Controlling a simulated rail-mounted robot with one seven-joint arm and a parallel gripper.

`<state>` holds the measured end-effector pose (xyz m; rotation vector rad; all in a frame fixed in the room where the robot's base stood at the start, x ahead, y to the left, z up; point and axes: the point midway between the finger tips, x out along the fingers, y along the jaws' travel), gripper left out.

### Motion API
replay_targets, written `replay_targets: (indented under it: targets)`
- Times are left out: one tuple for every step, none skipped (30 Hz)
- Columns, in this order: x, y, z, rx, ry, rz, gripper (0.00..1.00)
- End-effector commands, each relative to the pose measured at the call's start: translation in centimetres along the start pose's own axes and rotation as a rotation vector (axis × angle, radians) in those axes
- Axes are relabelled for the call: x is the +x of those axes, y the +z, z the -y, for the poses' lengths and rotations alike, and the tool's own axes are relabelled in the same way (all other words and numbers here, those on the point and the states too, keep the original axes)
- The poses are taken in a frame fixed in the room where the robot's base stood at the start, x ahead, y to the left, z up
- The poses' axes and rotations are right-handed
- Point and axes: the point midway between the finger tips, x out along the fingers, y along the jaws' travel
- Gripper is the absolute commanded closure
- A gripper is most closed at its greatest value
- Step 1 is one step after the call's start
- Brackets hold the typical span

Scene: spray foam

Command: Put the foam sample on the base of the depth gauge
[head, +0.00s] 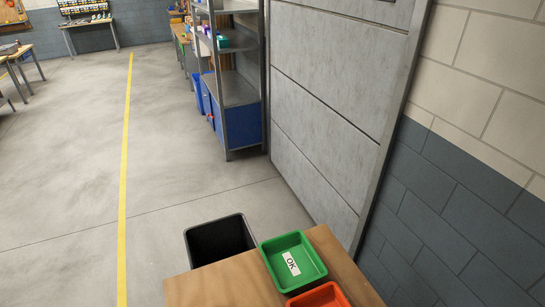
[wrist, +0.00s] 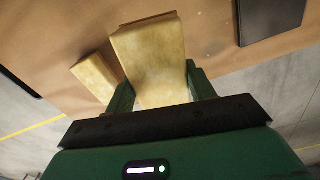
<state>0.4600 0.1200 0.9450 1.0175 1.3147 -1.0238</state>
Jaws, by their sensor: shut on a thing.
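In the wrist view my gripper (wrist: 160,88) has its two green fingers shut on a yellow foam sample (wrist: 152,50), one finger on each side. The sample is a block, and its far end reaches beyond the fingertips. A second, smaller-looking yellow foam piece (wrist: 95,77) shows just left of it, over the brown tabletop. I cannot tell whether the two touch. I cannot make out the depth gauge in either view. My gripper and the foam are outside the head view.
A dark flat object (wrist: 270,18) lies at the upper right of the wrist view; I cannot tell what it is. The head view shows a wooden table (head: 215,285) with a green tray (head: 307,268) labelled OK, an orange tray (head: 320,297), and a black bin (head: 218,242) beside it.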

Motion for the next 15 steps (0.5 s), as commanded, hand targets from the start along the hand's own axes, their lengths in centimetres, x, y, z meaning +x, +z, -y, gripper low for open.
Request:
replay_targets:
  targets:
    - [-0.5,1.0,-0.6,0.099,0.003,0.003,0.69]
    - [-0.7,1.6,-0.9,0.170,0.003,0.005,0.69]
    - [-1.1,2.4,-1.4,0.274,0.002,0.006,0.69]
    - [-1.4,3.1,-1.7,0.359,0.003,0.008,0.69]
    - [-1.8,3.9,-2.1,0.449,0.003,0.009,0.69]
    - [-2.2,4.9,-2.6,0.574,0.003,0.010,0.69]
    - [-2.6,5.7,-2.9,0.671,0.004,0.010,0.69]
    - [-3.0,6.4,-3.3,0.766,0.005,0.010,0.69]
    - [-3.5,7.3,-3.7,0.890,0.005,0.010,0.69]
    - [-3.8,8.0,-4.0,0.979,0.005,0.009,0.69]
    - [-4.2,8.6,-4.2,1.062,0.005,0.009,0.69]
    - [-4.6,9.4,-4.5,1.166,0.003,0.008,0.69]
    - [-4.9,10.0,-4.7,1.240,0.004,0.007,0.69]
    - [-5.2,10.5,-4.9,1.308,0.004,0.006,0.69]
    - [-5.5,11.0,-5.1,1.390,0.003,0.005,0.69]
